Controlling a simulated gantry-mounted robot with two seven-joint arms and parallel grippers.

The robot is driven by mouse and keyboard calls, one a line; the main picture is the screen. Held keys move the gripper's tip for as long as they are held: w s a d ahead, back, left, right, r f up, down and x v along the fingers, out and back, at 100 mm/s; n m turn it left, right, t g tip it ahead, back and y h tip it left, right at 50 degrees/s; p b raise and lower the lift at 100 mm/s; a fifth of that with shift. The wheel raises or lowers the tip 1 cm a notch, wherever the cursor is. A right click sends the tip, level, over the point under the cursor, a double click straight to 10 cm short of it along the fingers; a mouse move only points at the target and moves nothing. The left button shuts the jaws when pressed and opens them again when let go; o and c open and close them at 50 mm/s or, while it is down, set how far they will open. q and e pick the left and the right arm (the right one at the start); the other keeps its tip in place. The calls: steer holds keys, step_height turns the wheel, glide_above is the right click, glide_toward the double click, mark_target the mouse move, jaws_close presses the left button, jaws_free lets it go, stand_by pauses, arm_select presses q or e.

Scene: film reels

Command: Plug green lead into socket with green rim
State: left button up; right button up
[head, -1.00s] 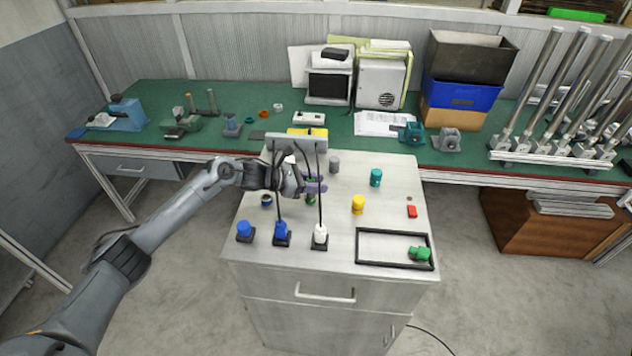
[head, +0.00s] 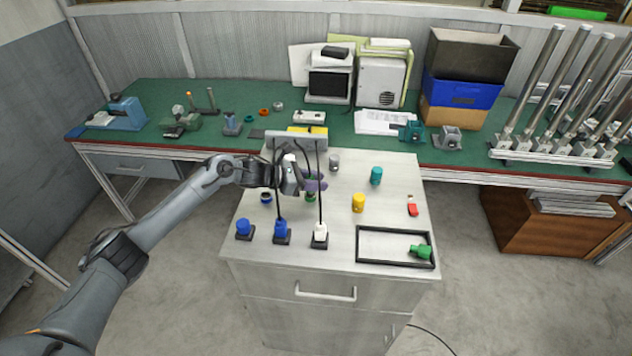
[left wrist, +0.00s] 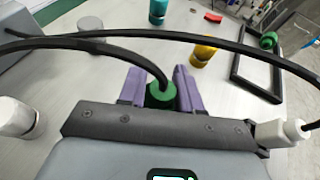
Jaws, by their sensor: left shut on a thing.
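The green lead (left wrist: 160,95) has a green plug with a black cable running into its top. In the left wrist view it sits between the purple fingertips of my left gripper (left wrist: 161,88). In the head view my left gripper (head: 316,185) is over the cabinet top, shut on the lead, with a bit of green (head: 310,198) showing just below the fingers. I cannot tell whether the plug is in a socket. I make out no green-rimmed socket; the gripper may hide it. A small round part with a dark blue rim (head: 266,198) is left of the gripper.
Blue plugs (head: 281,231) and a white plug (head: 320,233) stand on dark bases in front. A grey bracket (head: 296,142) carries hanging cables. Yellow (head: 358,202) and teal (head: 376,176) parts stand right. A black-framed tray (head: 372,262) holds a green fitting (head: 421,252).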

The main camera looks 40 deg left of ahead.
arm_select(q)
steer(key=shift+b, duration=0.35)
stand_by(0.7)
steer(key=shift+f+b, duration=0.5)
steer(key=o, duration=0.8)
steer(key=shift+c, duration=0.2)
steer(key=shift+s+r, duration=0.1)
steer(key=shift+p+v, duration=0.4)
steer(key=shift+v, duration=0.8)
steer(key=shift+p+v, duration=0.35)
steer(key=shift+v, duration=1.65)
steer(key=shift+p+v, duration=0.45)
steer(key=shift+v, duration=1.75)
steer(key=shift+a, duration=0.1)
